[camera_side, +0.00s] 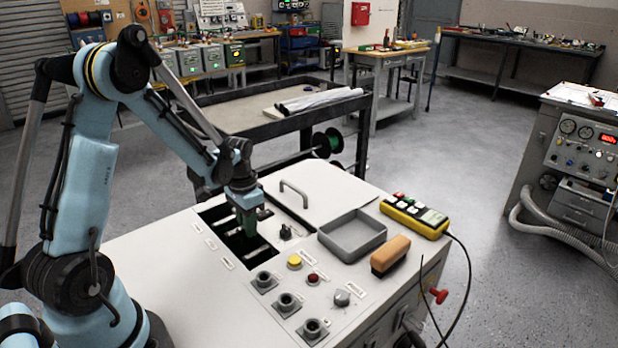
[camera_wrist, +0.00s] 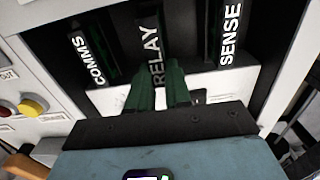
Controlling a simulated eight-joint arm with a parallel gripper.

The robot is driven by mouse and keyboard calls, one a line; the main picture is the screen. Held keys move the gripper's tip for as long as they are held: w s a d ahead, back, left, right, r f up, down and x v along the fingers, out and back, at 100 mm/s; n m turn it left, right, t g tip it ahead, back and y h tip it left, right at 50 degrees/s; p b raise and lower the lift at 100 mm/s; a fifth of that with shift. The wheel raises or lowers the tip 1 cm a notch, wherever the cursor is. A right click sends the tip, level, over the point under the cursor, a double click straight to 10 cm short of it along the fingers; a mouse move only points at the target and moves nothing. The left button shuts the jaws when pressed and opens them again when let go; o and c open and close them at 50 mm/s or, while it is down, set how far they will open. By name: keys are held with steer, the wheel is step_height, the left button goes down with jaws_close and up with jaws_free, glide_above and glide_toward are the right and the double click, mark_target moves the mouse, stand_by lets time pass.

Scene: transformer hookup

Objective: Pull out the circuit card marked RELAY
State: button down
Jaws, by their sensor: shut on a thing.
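The RELAY card (camera_wrist: 151,40) shows in the wrist view as a dark card edge with white lettering, between the COMMS card (camera_wrist: 88,55) and the SENSE card (camera_wrist: 230,38). My gripper (camera_wrist: 159,82) has green fingers at the near end of the RELAY lettering and is shut on that card. In the side view my gripper (camera_side: 246,222) points down into the dark card opening (camera_side: 229,237) in the cabinet top. The fingers and arm hide most of the card there, and I cannot tell how deep it sits.
An empty grey tray (camera_side: 352,236) lies right of the opening. A handled cover (camera_side: 325,200) lies behind.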

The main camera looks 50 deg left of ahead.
steer(key=shift+r, duration=1.5)
steer(key=shift+r, duration=2.5)
